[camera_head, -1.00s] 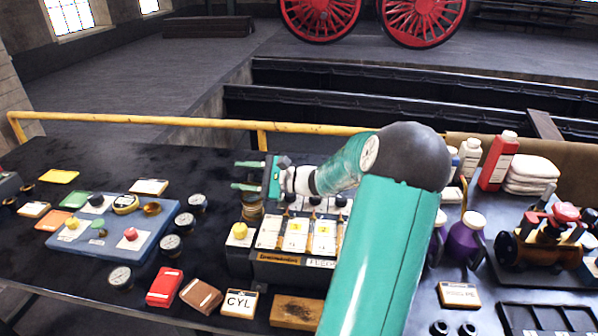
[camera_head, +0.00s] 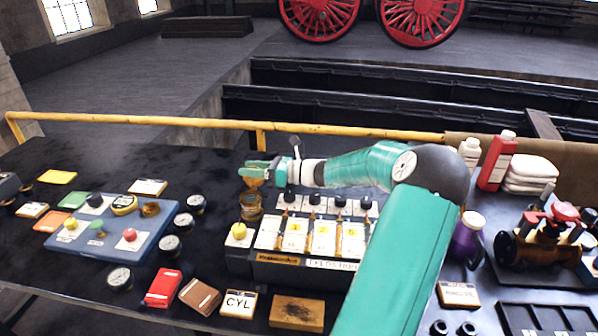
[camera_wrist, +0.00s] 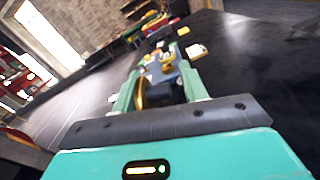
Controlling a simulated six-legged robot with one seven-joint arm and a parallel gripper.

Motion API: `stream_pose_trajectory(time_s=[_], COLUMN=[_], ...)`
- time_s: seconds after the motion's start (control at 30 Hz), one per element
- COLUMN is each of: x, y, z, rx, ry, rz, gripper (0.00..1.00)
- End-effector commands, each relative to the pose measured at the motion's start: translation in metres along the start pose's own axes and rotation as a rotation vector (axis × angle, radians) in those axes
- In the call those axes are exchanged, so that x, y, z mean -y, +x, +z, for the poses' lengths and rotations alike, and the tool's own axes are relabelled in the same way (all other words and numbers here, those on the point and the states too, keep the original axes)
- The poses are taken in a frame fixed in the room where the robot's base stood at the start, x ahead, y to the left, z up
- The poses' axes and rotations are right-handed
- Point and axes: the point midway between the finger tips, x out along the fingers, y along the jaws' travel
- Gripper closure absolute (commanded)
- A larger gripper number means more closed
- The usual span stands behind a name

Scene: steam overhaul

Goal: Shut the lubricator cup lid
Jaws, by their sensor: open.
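The lubricator (camera_head: 300,262) is a box on the dark bench with white label plates and a row of black knobs. Its brass cup (camera_head: 250,212) stands at the back left corner. The brass lid (camera_head: 256,182) shows above the cup, raised and apart from the rim, partly covered by my gripper. My gripper (camera_head: 256,169) is open, with its green fingers pointing left at the lid's height. In the wrist view, a curved brass edge (camera_wrist: 140,93), seemingly the lid, shows between the fingers, nearer the left one. Whether a finger touches it cannot be told.
A yellow knob (camera_head: 239,231) sits in front of the cup. A blue panel (camera_head: 115,240) with coloured knobs and several gauges lie to the left. A yellow rail (camera_head: 190,122) runs behind the bench. A purple jug (camera_head: 466,240) stands to the right.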

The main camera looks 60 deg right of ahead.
Motion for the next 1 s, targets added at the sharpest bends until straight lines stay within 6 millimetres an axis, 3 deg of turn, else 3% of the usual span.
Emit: stream_pose_trajectory(time_s=[0.3,0.73,1.0], x=[0.000,0.000,0.001], y=[-0.060,-0.130,-0.115], z=[0.000,0.001,0.001], rx=[-0.001,-0.001,0.000], ry=[-0.004,-0.005,-0.007], rz=[-0.005,-0.005,0.000], gripper=[0.57,0.57,0.57])
